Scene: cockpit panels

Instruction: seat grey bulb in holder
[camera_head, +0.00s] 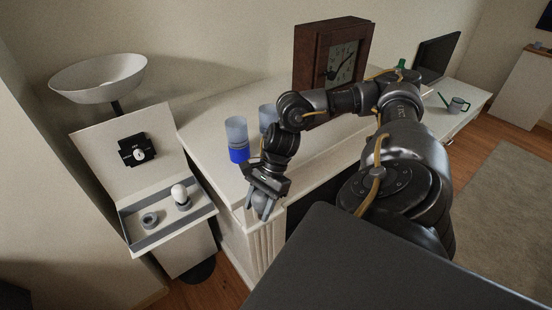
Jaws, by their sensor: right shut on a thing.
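My right gripper (262,204) hangs fingers-down by the front edge of the white mantel, to the right of the panel tray and apart from it. It is shut on a small greyish thing, apparently the grey bulb (261,202), mostly hidden between the fingers. A ring-shaped grey holder (149,220) stands open at the left of the tray. A second holder (184,206) beside it has a pale white bulb (179,192) standing upright in it. My left gripper is not in view.
The tray (172,234) has a raised rim and joins an upright panel with a black dial (137,150). A blue-bottomed glass (237,140) and a clock (332,60) stand on the mantel (205,120). A bowl lamp (99,77) rises behind the panel.

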